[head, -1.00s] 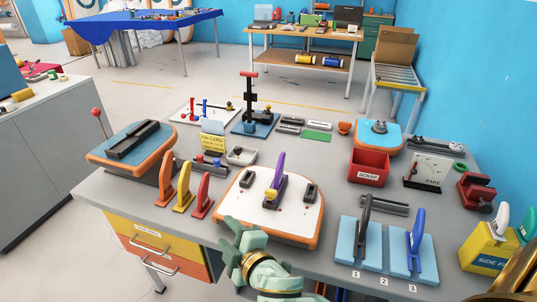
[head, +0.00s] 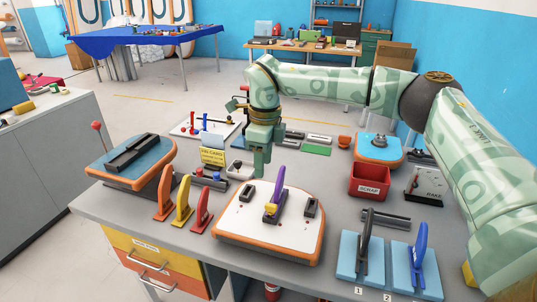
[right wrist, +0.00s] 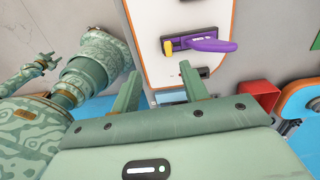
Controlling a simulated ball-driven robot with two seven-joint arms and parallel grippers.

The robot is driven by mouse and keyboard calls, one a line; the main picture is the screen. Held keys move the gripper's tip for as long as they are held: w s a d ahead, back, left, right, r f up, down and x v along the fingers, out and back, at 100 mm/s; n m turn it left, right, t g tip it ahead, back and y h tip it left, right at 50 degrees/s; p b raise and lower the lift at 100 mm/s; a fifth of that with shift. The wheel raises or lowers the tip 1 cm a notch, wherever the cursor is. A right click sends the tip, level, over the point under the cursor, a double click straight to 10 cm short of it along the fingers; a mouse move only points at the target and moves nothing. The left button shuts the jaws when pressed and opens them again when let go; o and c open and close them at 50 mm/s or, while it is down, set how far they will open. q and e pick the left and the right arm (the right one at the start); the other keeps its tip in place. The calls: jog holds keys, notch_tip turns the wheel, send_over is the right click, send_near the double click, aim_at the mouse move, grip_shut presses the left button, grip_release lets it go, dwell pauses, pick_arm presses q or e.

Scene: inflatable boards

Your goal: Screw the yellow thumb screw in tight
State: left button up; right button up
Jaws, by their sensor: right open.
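The yellow thumb screw (head: 270,208) sits at the near end of the purple-handled clamp (head: 279,190) on the white board with an orange edge (head: 240,214). In the right wrist view the screw (right wrist: 168,47) is at the left end of the clamp. My right gripper (head: 262,168) points down near the board's far edge, behind the clamp and apart from the screw. In the right wrist view its fingers (right wrist: 160,70) are spread with nothing between them. A gripper, seemingly my left one (right wrist: 32,68), shows small at the far left there; its jaw state is unclear.
Orange, yellow and red handles (head: 183,208) stand left of the board. The red scrap bin (head: 369,181) is to its right. Blue plates with black and blue clamps (head: 372,262) stand at the front right. Bare grey table separates them from the board.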

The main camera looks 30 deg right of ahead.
aim_at(269, 204)
jog(key=f+b, duration=0.1)
jog(key=f, duration=0.4)
jog(key=d+f+b, duration=0.1)
jog(key=f, duration=0.4)
jog(key=f+b, duration=0.2)
jog(key=f, duration=0.3)
jog(key=shift+d+f, duration=0.2)
jog(key=shift+d, duration=0.1)
